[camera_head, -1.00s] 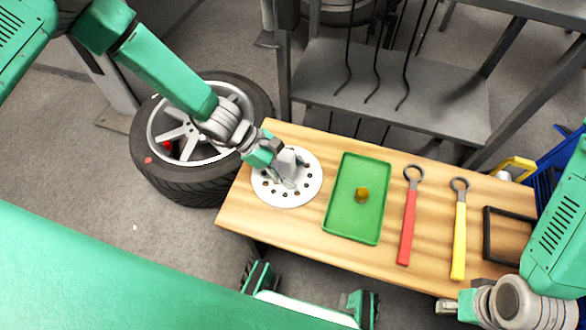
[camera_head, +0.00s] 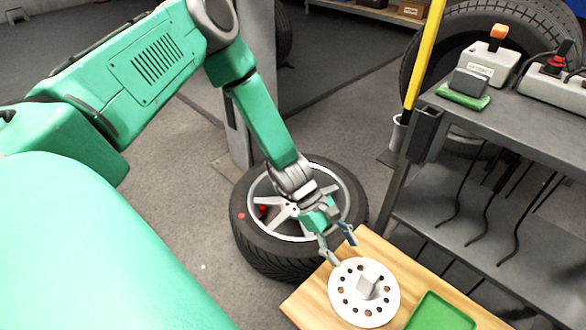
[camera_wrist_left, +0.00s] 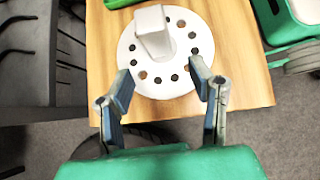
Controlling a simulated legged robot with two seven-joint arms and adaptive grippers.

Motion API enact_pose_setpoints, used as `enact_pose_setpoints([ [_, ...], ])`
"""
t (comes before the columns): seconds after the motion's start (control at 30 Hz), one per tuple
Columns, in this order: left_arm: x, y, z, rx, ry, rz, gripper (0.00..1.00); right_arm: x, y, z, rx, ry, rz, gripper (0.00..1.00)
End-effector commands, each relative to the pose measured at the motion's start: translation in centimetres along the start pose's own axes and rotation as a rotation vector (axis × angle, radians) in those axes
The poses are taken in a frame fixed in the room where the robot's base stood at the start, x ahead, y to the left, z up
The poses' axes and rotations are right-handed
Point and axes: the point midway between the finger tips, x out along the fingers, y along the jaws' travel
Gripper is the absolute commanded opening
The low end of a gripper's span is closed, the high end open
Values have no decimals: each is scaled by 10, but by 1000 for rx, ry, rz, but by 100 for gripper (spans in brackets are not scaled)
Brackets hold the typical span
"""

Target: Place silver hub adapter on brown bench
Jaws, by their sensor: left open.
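The silver hub adapter (camera_head: 350,300) is a pale round plate with a ring of holes and a block-shaped grip in its middle. It lies flat on the brown bench (camera_head: 312,302), near the bench's left end. My left gripper (camera_head: 341,252) is open and empty, just off the adapter's edge on the wheel side. My right gripper is not in the head view.
A tyre on a silver rim (camera_head: 268,252) lies on the floor beside the bench, under my left forearm. A green tray (camera_head: 440,312) sits on the bench right of the adapter. A grey metal shelf (camera_head: 450,225) stands behind, with hanging hooks.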

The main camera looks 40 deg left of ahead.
Motion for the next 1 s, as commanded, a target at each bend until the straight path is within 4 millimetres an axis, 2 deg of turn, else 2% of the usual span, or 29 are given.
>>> enact_pose_setpoints([
  [0.07, 3, -5, 0, 12, 13, -12, 49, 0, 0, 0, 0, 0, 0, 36],
  [0.17, 13, -29, -8, 80, 86, -73, 49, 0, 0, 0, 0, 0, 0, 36],
  [0.27, 25, -79, -30, 250, 233, -199, 49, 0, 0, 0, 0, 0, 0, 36],
  [0.33, 24, -118, -49, 427, 352, -306, 49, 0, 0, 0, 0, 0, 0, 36],
  [0.4, 17, -150, -67, 628, 458, -407, 49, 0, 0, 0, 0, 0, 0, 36],
  [0.5, 0, -181, -83, 918, 563, -522, 49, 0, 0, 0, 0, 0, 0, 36],
  [0.6, -15, -198, -87, 1172, 616, -596, 49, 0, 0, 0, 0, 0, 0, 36],
  [0.73, -27, -208, -82, 1400, 637, -638, 49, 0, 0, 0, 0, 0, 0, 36],
  [0.83, -32, -211, -79, 1488, 640, -648, 49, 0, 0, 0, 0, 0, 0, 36],
  [1.0, -33, -212, -77, 1521, 639, -648, 49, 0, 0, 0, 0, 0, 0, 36],
])
